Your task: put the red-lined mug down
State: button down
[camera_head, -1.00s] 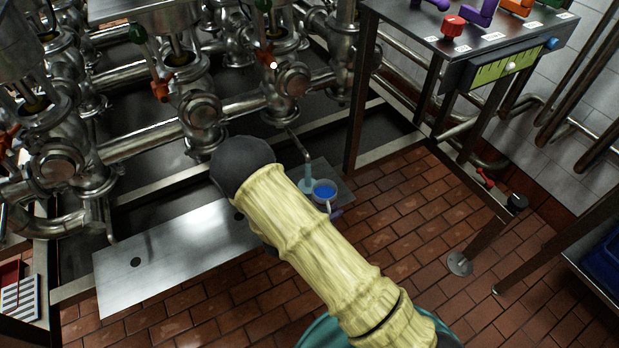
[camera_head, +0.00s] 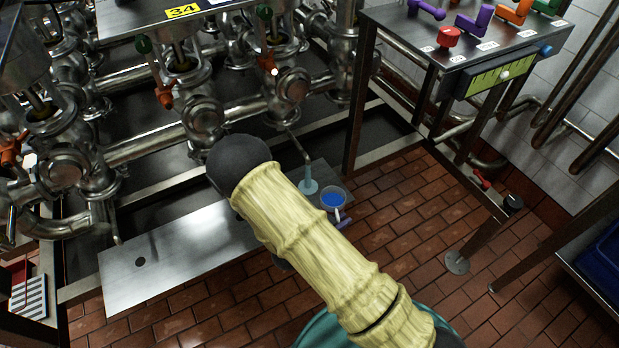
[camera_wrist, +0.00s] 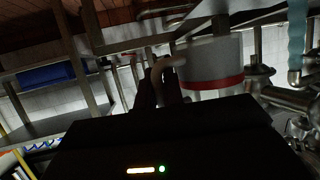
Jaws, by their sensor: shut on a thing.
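The mug (camera_wrist: 213,62) is pale with a red line and shows upside down in the wrist view. Its curved handle (camera_wrist: 170,64) sits at the dark fingers of my gripper (camera_wrist: 156,84), which is shut on it. In the head view the mug (camera_head: 333,197) shows from above with blue inside. It is held up just right of a light-blue nozzle tip (camera_head: 308,187), apart from it. My pale-sleeved arm hides most of the gripper there. What lies directly under the mug is not clear.
Steel valves and pipes (camera_head: 205,118) fill the left. A low metal plate (camera_head: 180,257) lies below them. A steel table (camera_head: 495,48) with a red knob and coloured handles stands upper right. A shelf with a blue bin (camera_head: 603,255) is at the right edge. Brick floor (camera_head: 400,215) is open between.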

jog(key=shift+s+d+r, duration=0.1)
jog(key=shift+s, duration=0.05)
